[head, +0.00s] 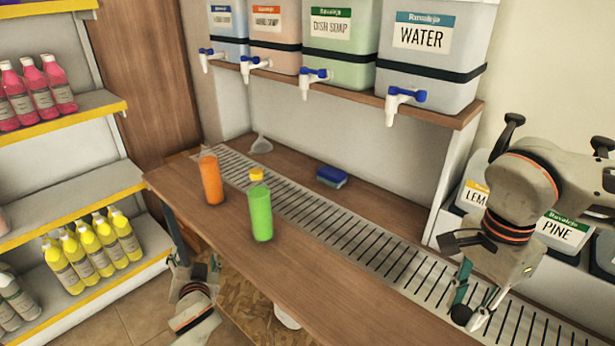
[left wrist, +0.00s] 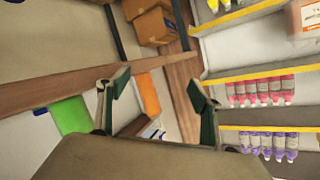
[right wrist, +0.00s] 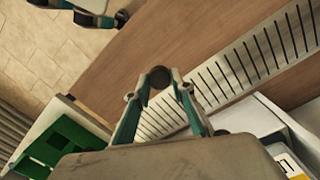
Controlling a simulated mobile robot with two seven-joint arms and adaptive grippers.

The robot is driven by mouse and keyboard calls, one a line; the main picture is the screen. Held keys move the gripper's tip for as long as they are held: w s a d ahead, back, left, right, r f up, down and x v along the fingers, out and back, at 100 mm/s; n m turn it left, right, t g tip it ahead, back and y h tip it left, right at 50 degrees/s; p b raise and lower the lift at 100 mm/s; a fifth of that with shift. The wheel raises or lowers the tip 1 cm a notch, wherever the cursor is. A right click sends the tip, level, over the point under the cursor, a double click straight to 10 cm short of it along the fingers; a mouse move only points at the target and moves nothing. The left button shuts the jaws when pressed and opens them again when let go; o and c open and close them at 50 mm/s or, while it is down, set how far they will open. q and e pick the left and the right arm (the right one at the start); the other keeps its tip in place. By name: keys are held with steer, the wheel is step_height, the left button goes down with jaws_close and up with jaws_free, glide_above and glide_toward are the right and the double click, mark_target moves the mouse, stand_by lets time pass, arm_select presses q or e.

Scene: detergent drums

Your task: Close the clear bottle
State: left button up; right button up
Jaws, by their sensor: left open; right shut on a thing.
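An orange bottle (head: 211,181) stands upright on the wooden counter, with a faint clear top; it also shows in the left wrist view (left wrist: 148,92). A green bottle (head: 260,213) stands to its right, with a yellow cap (head: 256,174) at its top; whether the cap sits on it or behind it I cannot tell. Which bottle is the clear one is uncertain. My left gripper (head: 196,272) is open and empty, low before the counter. My right gripper (head: 471,308) is shut on a small dark round piece (right wrist: 160,77), apparently a cap, over the right part of the counter.
A slotted metal drain (head: 330,227) runs along the counter (head: 290,270). A clear funnel-like piece (head: 262,145) and a blue sponge (head: 331,177) lie behind the bottles. Detergent drums with taps, including the water drum (head: 425,85), stand on the shelf above. Shelves of bottles (head: 90,250) are at left.

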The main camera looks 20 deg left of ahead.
steer(key=shift+w+a, duration=0.2)
steer(key=shift+a, duration=0.3)
steer(key=shift+d, duration=0.1)
arm_select(q)
steer(key=w+a+r+n+t, duration=0.1)
steer(key=w+r+n, duration=0.1)
steer(key=w+r, duration=0.3)
steer(key=w+a+r+n+t+y, duration=0.1)
steer(key=w+r+n+t, duration=0.1)
steer(key=w, duration=0.9)
step_height(320, 180, up, 3)
steer(key=shift+w+a+f+n+t, duration=0.1)
steer(key=shift+w+a+n+t, duration=0.15)
steer(key=shift+n, duration=0.25)
arm_select(e)
steer(key=shift+s, duration=0.1)
